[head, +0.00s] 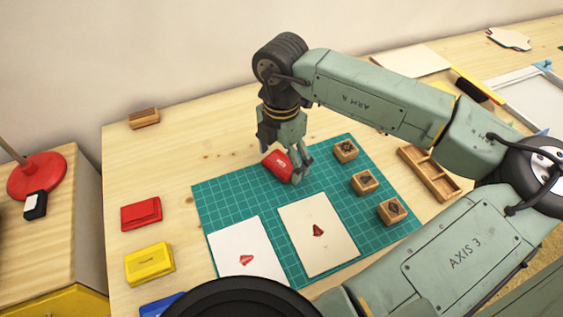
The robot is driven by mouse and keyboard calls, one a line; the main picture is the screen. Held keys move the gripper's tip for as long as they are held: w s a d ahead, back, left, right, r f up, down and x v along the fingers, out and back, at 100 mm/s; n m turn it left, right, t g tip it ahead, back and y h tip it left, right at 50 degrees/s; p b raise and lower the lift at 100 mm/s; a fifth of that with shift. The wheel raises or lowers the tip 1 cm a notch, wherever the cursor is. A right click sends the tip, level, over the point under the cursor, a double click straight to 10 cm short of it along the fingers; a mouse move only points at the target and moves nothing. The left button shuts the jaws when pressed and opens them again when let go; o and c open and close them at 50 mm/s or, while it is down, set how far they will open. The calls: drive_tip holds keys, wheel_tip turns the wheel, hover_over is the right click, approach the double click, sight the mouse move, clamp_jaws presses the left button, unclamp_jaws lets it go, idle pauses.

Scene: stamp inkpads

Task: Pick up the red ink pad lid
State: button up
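A red ink pad lid (276,166) with a small white label is at my gripper's fingers, over the upper middle of the green cutting mat. It sits tilted, and the fingers partly cover its right side. My gripper (296,172) points down and appears shut on the lid's right end. I cannot tell whether the lid touches the mat. A red ink pad (141,214) without a visible label lies on the table at the left.
The green mat (215,200) bears two papers with red prints (246,262) (318,230) and wooden stamps (346,151) on the right. A yellow ink pad (149,263), a blue one (160,304), a wooden block (144,118) and a wooden tray (430,175) lie around it.

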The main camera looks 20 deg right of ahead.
drive_tip(key=c, duration=0.6)
drive_tip(key=shift+c, duration=0.2)
